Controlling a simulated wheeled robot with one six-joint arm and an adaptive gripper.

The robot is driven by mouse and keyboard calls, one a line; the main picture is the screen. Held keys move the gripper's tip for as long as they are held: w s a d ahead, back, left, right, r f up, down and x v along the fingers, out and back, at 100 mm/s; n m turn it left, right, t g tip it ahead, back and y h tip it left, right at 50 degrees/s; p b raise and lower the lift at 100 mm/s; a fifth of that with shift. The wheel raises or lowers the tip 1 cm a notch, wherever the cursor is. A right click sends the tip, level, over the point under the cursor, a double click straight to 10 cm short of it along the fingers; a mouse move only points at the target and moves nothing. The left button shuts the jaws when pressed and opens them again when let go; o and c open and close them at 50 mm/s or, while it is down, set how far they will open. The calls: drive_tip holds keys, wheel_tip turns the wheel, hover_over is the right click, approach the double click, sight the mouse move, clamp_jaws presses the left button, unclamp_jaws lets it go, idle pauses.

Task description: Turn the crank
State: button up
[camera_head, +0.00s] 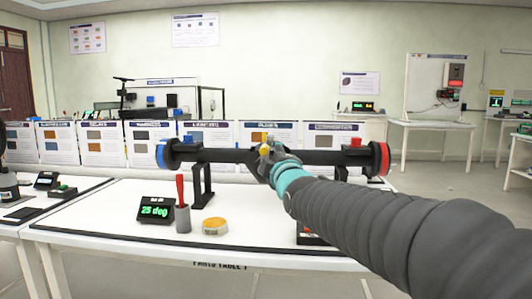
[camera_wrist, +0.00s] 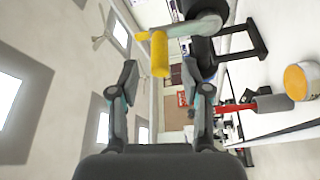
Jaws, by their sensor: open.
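The crank's yellow handle (camera_wrist: 159,54) and grey crank arm (camera_wrist: 196,27) show in the wrist view, in front of a black shaft. In the head view a small yellow part of the handle (camera_head: 265,151) shows at the middle of the black horizontal shaft (camera_head: 225,155), partly hidden by my gripper. The shaft has a blue left end (camera_head: 161,155) and a red right end (camera_head: 384,159). My gripper (camera_wrist: 158,78) is open, with the handle beyond and between its fingertips in the picture. I cannot tell whether they touch. A display (camera_head: 156,209) reads 25 deg.
The shaft's black stands rest on a white table (camera_head: 100,222). A grey cup (camera_head: 183,222) with a red-handled tool and a round yellow-topped thing (camera_head: 215,226) stand near the display. Poster panels (camera_head: 210,134) line the table's back. My arm covers the table's right side.

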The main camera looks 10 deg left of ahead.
drive_tip(key=v, duration=0.6)
drive_tip(key=shift+s+d, duration=0.2)
drive_tip(key=shift+s, duration=0.05)
